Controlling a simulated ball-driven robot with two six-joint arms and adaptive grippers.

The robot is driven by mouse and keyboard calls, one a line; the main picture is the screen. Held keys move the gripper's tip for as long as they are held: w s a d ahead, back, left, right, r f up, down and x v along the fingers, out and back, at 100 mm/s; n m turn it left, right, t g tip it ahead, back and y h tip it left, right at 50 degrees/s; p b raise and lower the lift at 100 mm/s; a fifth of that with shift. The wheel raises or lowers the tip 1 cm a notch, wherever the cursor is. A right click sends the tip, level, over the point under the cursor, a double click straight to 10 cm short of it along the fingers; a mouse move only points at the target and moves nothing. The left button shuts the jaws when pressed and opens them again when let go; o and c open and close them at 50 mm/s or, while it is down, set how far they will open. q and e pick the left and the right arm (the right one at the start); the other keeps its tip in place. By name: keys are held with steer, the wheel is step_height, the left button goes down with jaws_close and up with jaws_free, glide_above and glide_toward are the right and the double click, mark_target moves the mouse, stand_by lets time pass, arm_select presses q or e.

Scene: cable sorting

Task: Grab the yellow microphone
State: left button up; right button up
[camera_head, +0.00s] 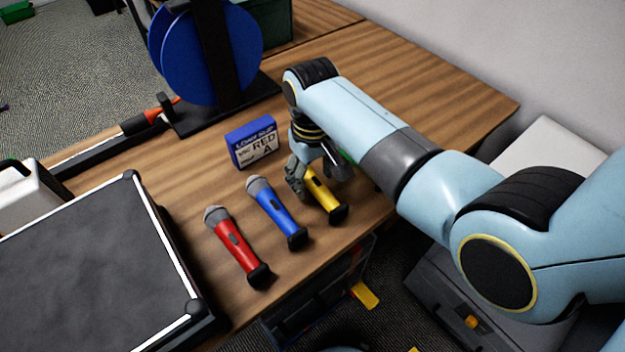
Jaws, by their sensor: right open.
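The yellow microphone (325,195) lies on the wooden table, with its black end toward the table's front edge. Its head is hidden by my right gripper (318,180). The right gripper is open, and its fingers are at the yellow microphone's upper part, one on each side. I cannot tell whether they touch it. My left gripper is not in view.
A blue microphone (276,212) and a red microphone (237,246) lie to the left. A blue box (253,143) stands behind them. A black case (85,270) is at the left. A blue spool (207,52) stands at the back. The table's right rear is clear.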

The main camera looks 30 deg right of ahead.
steer(key=shift+f, duration=0.8)
jaws_close()
